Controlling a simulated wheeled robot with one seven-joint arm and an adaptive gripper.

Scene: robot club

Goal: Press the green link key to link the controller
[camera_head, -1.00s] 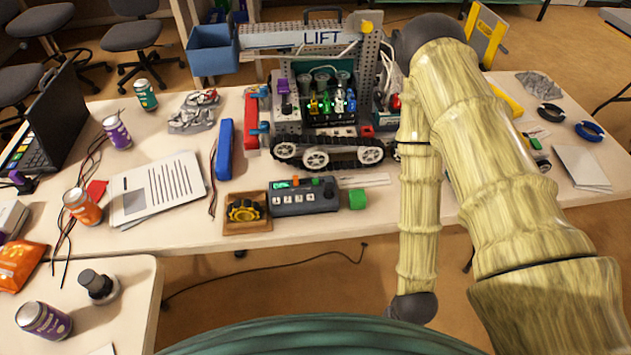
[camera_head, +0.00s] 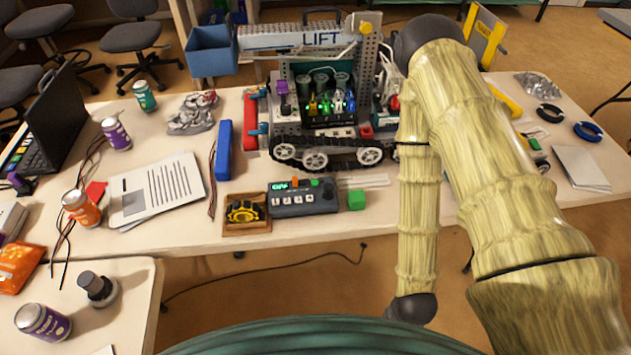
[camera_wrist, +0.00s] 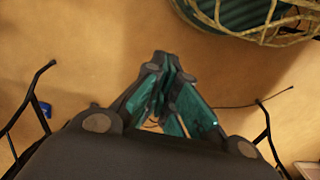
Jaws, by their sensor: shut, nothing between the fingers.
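The controller (camera_head: 303,199) is a dark grey box with a small lit display, a row of white keys and a dark knob. It lies near the front edge of the long table. A small green key (camera_head: 315,182) shows at its back edge, beside an orange one (camera_head: 295,182). A separate green block (camera_head: 356,200) sits just right of the controller. My gripper (camera_wrist: 165,62) shows only in the wrist view. Its fingers are shut and empty, above bare floor, away from the controller. The controller is not in the wrist view.
A wooden tray with a yellow-black gear (camera_head: 246,213) touches or nearly touches the controller's left side. A tracked robot (camera_head: 325,120) stands behind it. A blue bar (camera_head: 224,150) and papers (camera_head: 158,190) lie to the left. My arm hangs at the right, over the table's front edge.

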